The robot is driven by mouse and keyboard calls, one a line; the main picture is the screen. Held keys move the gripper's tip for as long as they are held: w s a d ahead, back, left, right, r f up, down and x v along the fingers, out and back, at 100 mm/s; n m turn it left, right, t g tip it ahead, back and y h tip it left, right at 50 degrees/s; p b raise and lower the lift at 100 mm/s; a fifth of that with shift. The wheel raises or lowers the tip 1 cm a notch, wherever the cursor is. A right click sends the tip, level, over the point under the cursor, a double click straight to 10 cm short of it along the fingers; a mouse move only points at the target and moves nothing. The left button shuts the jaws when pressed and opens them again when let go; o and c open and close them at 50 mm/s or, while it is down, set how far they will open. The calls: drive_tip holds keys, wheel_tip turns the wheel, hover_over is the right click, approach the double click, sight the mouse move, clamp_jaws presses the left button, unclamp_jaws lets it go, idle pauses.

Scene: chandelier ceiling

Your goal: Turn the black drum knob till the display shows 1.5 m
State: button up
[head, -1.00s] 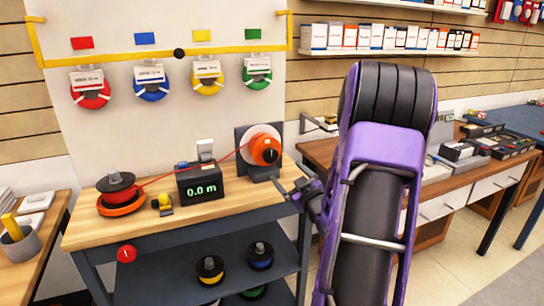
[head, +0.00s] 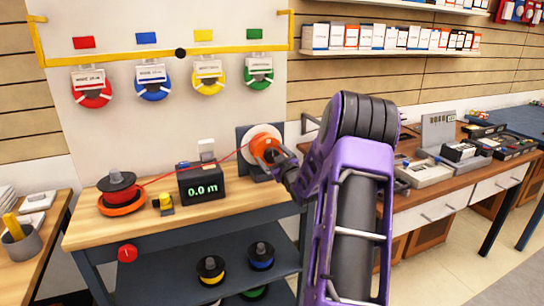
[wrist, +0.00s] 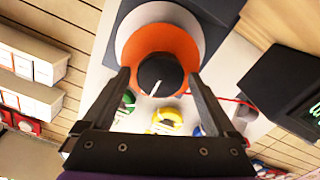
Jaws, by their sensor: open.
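The black drum knob (wrist: 160,75) with a white mark sits in the middle of the orange drum in the wrist view. The orange drum (head: 262,147) with a white disc behind it stands at the right end of the workbench. My gripper (wrist: 159,80) is open, with one finger on each side of the knob. I cannot tell whether the fingers touch it. In the head view my gripper (head: 280,162) hides the knob. The display (head: 202,190) on the black box reads 0.0 m. It is partly cut off in the wrist view.
A red line runs from the red spool (head: 117,186) past the display box to the drum. A small yellow and black item (head: 164,204) stands on the workbench. A red button (head: 127,253) is on its front edge. Another table (head: 440,210) stands at the right.

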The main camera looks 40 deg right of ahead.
drive_tip(key=shift+c, duration=0.2)
drive_tip(key=c, duration=1.3)
drive_tip(key=shift+m, duration=0.4)
drive_tip(key=m, duration=0.5)
drive_tip(key=shift+d+r+m, duration=0.1)
drive_tip(key=shift+d+m, duration=0.1)
drive_tip(key=shift+m, duration=0.1)
drive_tip(key=m, duration=0.3)
drive_tip(key=m+p, duration=0.1)
drive_tip(key=m, duration=0.2)
drive_tip(key=shift+s+d, duration=0.1)
drive_tip(key=shift+d, duration=0.1)
drive_tip(key=m+p, duration=0.1)
drive_tip(key=m, duration=0.3)
drive_tip(key=m+p, duration=0.1)
drive_tip(key=m, duration=0.1)
drive_tip(key=shift+d+f+m+p, duration=0.1)
drive_tip(key=shift+f+m+p, duration=0.15)
drive_tip(key=shift+m+p, duration=0.05)
drive_tip(key=m+p, duration=0.1)
drive_tip(key=m, duration=0.2)
drive_tip(key=shift+f+m, duration=0.1)
drive_tip(key=shift+m, duration=0.2)
drive_tip(key=shift+f+m+p, duration=0.15)
drive_tip(key=shift+m+p, duration=0.25)
drive_tip(key=shift+m, duration=1.1)
